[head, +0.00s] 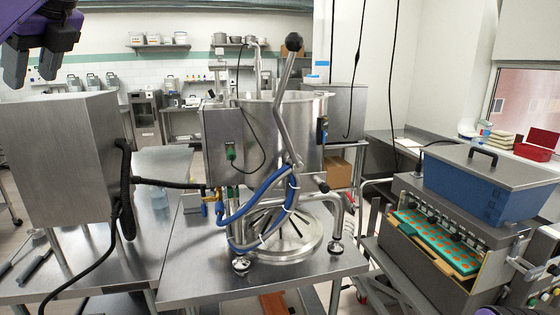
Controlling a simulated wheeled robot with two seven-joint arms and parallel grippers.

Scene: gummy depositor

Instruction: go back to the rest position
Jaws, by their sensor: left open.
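My left gripper (33,66) shows at the top left corner, with dark fingers pointing down and a purple arm link above. It is open and nothing shows between its fingers. It hangs above and in front of a steel box (60,150) on the left table. My right gripper is not in view. The gummy depositor kettle (262,130) stands in the middle on a steel table, with a black-knobbed lever and blue hoses (250,215).
A steel machine (430,260) at the right holds a teal mould tray with orange spots (430,238). A blue bin (480,185) with a grey lid sits on it. A black hose (165,184) links the steel box to the kettle. Cables hang behind the kettle.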

